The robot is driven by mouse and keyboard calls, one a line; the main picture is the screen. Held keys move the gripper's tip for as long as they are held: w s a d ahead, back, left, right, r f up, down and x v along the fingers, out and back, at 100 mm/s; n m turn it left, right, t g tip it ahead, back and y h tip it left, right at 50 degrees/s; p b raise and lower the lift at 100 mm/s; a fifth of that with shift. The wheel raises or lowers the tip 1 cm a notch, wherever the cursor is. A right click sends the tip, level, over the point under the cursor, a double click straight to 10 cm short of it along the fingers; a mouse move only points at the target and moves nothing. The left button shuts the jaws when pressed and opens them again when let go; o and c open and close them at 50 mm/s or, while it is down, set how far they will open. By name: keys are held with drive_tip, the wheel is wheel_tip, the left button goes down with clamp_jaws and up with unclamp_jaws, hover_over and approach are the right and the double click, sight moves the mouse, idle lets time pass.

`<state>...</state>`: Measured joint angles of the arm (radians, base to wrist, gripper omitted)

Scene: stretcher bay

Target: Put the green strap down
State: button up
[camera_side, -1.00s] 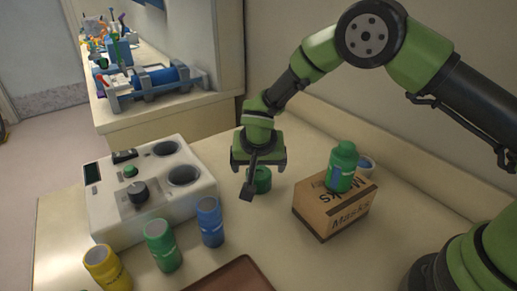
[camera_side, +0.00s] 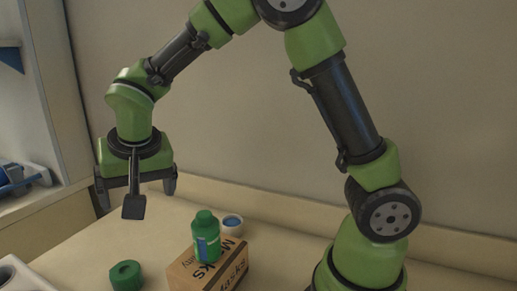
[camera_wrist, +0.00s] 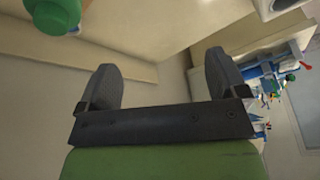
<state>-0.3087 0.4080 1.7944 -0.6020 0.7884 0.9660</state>
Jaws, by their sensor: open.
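The green strap (camera_side: 126,275) is a small round roll lying on the table at the lower left of the side view. My gripper (camera_side: 137,195) is open and empty, raised above the table and the strap, with clear space between them. In the wrist view, the two fingers (camera_wrist: 162,70) are spread wide with nothing between them. I cannot make out the strap in the wrist view.
A cardboard masks box (camera_side: 190,277) stands right of the strap, with a green bottle (camera_side: 206,245) on it. A white cup (camera_side: 232,224) with blue inside is behind the box.

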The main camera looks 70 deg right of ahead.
drive_tip(key=s+d+r+n+t+y, duration=0.1)
drive_tip(key=s+r, duration=0.3)
drive_tip(key=s, duration=0.6)
drive_tip(key=s+d+r+n+t+y, duration=0.1)
drive_tip(key=s+d+r+t+y, duration=0.1)
drive_tip(key=s, duration=0.8)
wheel_tip(320, 180, up, 3)
drive_tip(key=shift+s+d+f+n+y, duration=0.15)
drive_tip(key=shift+d+n+y, duration=0.15)
drive_tip(key=shift+d, duration=0.25)
